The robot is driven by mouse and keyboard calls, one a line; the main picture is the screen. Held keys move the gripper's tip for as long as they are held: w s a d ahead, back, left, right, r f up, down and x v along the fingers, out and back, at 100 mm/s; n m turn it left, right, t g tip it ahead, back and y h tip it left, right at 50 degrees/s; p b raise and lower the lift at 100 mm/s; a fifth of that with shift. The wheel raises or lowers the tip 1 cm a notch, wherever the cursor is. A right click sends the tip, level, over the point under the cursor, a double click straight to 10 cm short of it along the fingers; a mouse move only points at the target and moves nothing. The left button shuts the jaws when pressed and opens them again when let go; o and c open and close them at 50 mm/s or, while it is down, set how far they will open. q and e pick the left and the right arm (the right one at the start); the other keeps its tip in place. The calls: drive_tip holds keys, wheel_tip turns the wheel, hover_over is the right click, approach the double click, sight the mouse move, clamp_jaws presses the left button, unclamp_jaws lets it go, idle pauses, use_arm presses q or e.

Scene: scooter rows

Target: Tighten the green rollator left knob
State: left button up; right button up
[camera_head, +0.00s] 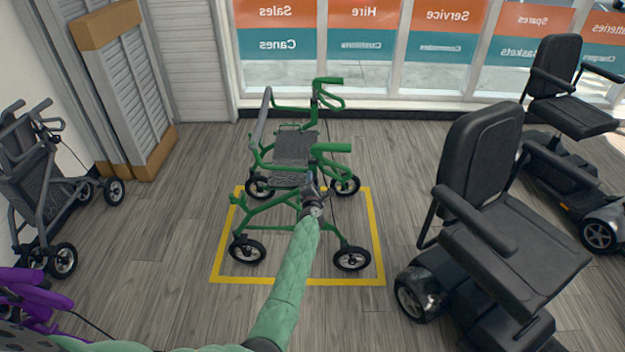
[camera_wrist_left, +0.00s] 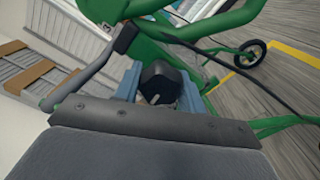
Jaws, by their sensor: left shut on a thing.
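My left gripper (camera_head: 312,196) is at the rollator's near frame, below the seat. In the left wrist view, the blue fingers of my left gripper (camera_wrist_left: 160,90) stand on either side of a black knob (camera_wrist_left: 159,78) with a light mark, shut on it. In the head view the gripper hides the knob. My right gripper is not in view.
Black scooters with seats (camera_head: 510,240) stand at the right. A grey folded rollator (camera_head: 40,185) stands at the left, and part of a purple one (camera_head: 30,295) shows lower left.

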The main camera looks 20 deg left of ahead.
use_arm(q)
drive_tip(key=shift+r+m+p, duration=0.1)
drive_tip(key=shift+m+p, duration=0.25)
drive_tip(key=shift+m, duration=0.65)
drive_tip(key=shift+m+p, duration=0.35)
drive_tip(key=shift+m, duration=0.55)
drive_tip(key=shift+m+p, duration=0.45)
drive_tip(key=shift+m, duration=0.65)
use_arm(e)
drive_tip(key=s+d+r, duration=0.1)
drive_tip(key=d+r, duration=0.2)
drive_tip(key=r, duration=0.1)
use_arm(q)
drive_tip(key=m+p, duration=0.3)
drive_tip(key=m, duration=0.6)
drive_tip(key=shift+d, duration=0.1)
drive_tip(key=m, duration=0.4)
drive_tip(key=shift+f+p, duration=0.2)
drive_tip(key=shift+p, duration=0.1)
drive_tip(key=shift+m, duration=0.3)
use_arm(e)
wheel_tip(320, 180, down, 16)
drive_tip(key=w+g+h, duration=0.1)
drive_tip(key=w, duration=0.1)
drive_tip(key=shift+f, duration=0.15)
use_arm(q)
drive_tip(key=o, duration=1)
